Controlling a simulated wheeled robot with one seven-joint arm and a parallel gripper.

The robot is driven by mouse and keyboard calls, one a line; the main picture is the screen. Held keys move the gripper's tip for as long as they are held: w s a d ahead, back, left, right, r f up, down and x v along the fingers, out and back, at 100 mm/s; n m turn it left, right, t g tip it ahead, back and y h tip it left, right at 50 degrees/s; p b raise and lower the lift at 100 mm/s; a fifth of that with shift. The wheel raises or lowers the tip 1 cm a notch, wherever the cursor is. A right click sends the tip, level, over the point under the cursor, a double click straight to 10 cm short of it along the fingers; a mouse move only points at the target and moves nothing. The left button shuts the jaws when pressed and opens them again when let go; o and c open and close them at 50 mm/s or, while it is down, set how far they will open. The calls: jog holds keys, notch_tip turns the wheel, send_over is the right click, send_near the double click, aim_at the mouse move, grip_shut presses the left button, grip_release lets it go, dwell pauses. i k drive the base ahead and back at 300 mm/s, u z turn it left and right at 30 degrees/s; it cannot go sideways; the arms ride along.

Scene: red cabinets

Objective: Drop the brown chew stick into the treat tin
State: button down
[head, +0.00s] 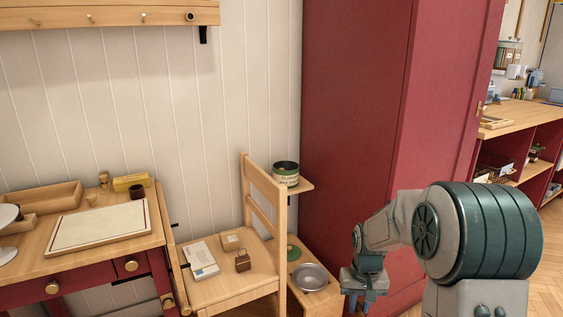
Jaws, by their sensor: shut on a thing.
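The treat tin (286,178) is a round green tin with a pale lettered label and an open, dark top. It stands upright on a small wooden shelf (304,187) beside the red cabinet. My gripper (364,303) is low at the right of the chair, in front of the cabinet, pointing down. It is below and to the right of the tin, well apart from it. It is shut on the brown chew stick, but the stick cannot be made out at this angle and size.
A wooden chair (262,200) holds a booklet (200,259) and small items. A metal bowl (309,277) sits on a low wooden stand between chair and gripper. The tall red cabinet (350,130) stands behind. A desk (80,255) is at left. Open floor lies at right.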

aim_at(290, 183)
jog(key=u, duration=0.95)
jog(key=i, duration=0.8)
jog(key=z, duration=0.9)
